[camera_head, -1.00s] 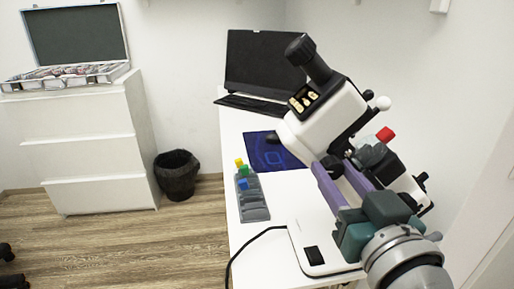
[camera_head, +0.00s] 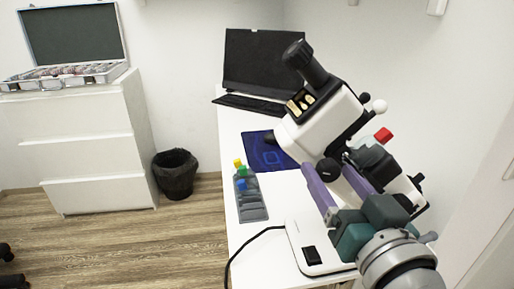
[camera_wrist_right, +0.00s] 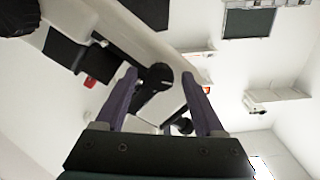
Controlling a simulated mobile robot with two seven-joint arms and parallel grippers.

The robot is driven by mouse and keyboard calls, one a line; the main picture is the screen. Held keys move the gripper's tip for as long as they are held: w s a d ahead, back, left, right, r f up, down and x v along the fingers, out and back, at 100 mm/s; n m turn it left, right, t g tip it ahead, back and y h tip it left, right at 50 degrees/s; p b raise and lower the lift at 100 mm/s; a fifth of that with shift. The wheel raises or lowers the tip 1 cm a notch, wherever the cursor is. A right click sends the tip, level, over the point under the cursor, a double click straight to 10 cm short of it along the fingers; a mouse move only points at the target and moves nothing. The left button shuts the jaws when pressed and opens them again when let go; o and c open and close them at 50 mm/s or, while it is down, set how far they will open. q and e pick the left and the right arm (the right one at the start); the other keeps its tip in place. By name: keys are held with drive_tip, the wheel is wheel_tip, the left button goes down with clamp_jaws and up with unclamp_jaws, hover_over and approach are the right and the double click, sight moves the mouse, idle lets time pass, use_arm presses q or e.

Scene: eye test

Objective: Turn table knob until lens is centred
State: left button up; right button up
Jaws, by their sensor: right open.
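The white lens-measuring instrument (camera_head: 322,118) with a black eyepiece (camera_head: 305,63) stands tilted on the white table. A black round knob (camera_head: 329,171) is on its side; it also shows in the right wrist view (camera_wrist_right: 157,76). My right gripper (camera_head: 326,168) has purple fingers and is open, one finger on each side of the knob. The right wrist view shows the fingers (camera_wrist_right: 159,77) apart, with the knob between or just beyond their tips. I cannot tell whether they touch it. No lens can be made out. My left gripper is out of view.
A grey tray (camera_head: 250,208) with yellow, green and blue pieces stands left of the instrument. A black cable (camera_head: 243,245) crosses the table's front left edge. A wall is close on the right.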

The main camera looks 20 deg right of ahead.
drive_tip(key=v, duration=1)
drive_tip(key=shift+w, duration=0.1)
drive_tip(key=a+r+n+g+y+p, duration=0.2)
drive_tip(key=a+n+g+y+p, duration=0.3)
drive_tip(key=a+g+y+p, duration=0.1)
drive_tip(key=s+d+r+n+g+h+p, duration=0.25)
drive_tip(key=s+g+p, duration=0.25)
drive_tip(key=s+g, duration=0.35)
drive_tip(key=w+p+v, duration=0.2)
drive_tip(key=p+v, duration=1)
drive_tip(key=w+d+r+p+v, duration=0.1)
drive_tip(key=w+p+v, duration=0.2)
drive_tip(key=p+v, duration=0.9)
drive_tip(key=w+r+p+v, duration=0.1)
drive_tip(key=w+p+v, duration=0.2)
drive_tip(key=p+v, duration=1)
drive_tip(key=shift+d+r+m+y, duration=0.35)
drive_tip(key=shift+r, duration=0.05)
drive_tip(key=shift+w+t, duration=0.1)
drive_tip(key=shift+t, duration=0.15)
